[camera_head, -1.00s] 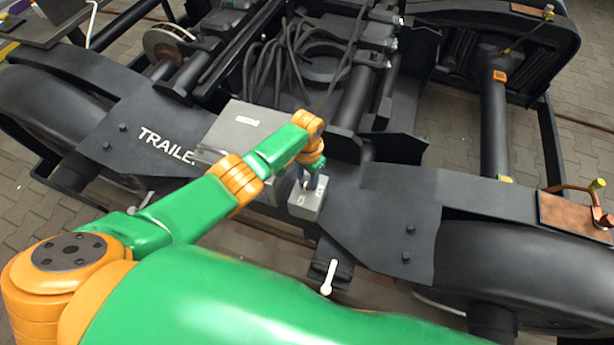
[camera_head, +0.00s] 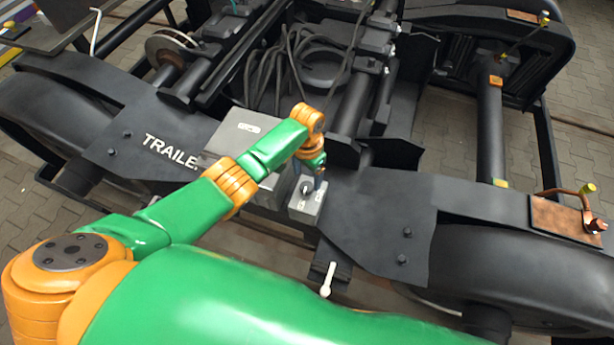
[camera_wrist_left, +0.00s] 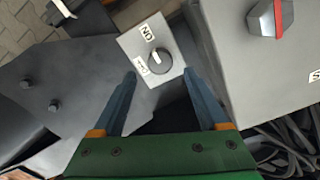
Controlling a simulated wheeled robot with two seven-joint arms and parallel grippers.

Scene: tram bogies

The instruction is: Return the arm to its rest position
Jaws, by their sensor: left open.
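My left arm, green and orange, reaches in from the left in the head view. Its gripper (camera_head: 318,180) is small there, just above and beside a small grey switch box (camera_head: 304,206) with a dark round knob (camera_head: 306,187). In the left wrist view the two blue-grey fingers (camera_wrist_left: 172,100) are spread apart with nothing between them. The fingertips point toward the switch box (camera_wrist_left: 136,46), whose black knob (camera_wrist_left: 160,60) with a white mark lies clear of them. Labels sit beside the knob, one reading ON. My right gripper shows in neither view.
A larger grey box (camera_head: 240,132) stands beside the switch box; a red-edged handle (camera_wrist_left: 268,18) shows on a grey box in the wrist view. The dark bogie frame (camera_head: 375,220) surrounds them. A white-ended lever (camera_head: 327,280) hangs in front. Cables (camera_head: 300,60) lie behind.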

